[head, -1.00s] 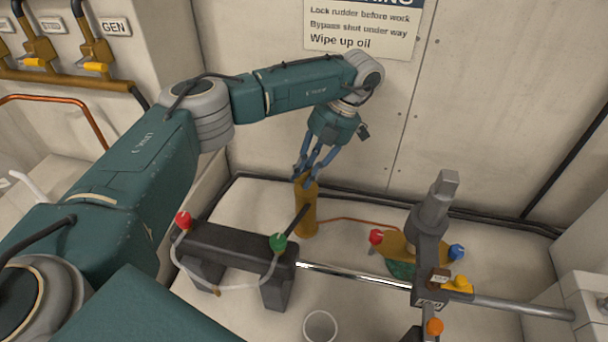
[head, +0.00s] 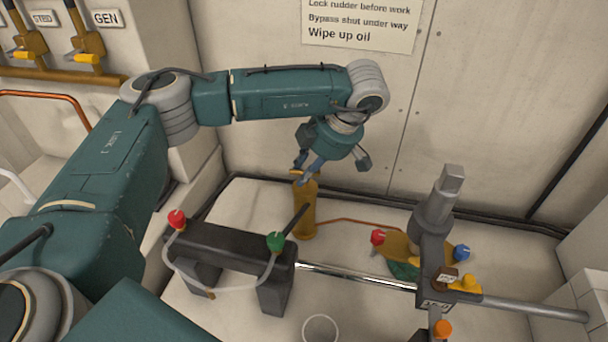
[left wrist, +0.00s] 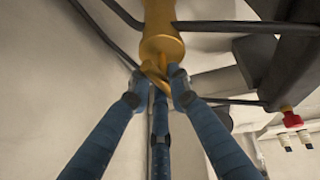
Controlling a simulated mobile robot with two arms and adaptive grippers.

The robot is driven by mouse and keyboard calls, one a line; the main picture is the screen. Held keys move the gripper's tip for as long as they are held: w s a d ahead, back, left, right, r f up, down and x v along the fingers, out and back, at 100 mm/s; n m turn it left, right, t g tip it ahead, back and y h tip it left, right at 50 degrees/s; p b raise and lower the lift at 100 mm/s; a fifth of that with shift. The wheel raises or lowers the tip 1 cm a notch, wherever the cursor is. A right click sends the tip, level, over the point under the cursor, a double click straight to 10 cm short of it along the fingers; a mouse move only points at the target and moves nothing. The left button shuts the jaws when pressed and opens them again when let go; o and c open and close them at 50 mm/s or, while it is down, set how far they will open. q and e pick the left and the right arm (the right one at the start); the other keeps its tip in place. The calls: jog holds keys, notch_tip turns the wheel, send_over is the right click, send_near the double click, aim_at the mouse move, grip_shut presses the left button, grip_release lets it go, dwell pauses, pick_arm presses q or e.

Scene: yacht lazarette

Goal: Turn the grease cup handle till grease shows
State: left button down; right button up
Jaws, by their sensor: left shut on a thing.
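The grease cup (head: 304,214) is an upright brass cylinder near the back wall in the head view; the left wrist view shows its brass body (left wrist: 160,18) at the top. Its handle (left wrist: 154,76) is a small brass bar at the cup's end. My left gripper (head: 304,176) is at the top of the cup, shut on the handle, with its blue fingers (left wrist: 157,84) on both sides of it. The fingers hide part of the handle. I can make out no grease. My right gripper is not in view.
A black block with a red knob (head: 177,219) and a green knob (head: 276,241) stands in front of the cup. A steel rod (head: 360,281) runs right to a grey post (head: 434,215). A white cup (head: 320,329) stands in front. Wall behind.

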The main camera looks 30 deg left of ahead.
pick_arm(q)
jog(key=shift+m+t+b, duration=0.3)
jog(key=shift+m, duration=0.4)
jog(key=shift+d, duration=0.1)
jog(key=c, duration=1.6)
grip_release()
jog(key=shift+o, duration=0.2)
jog(key=v, duration=1.2)
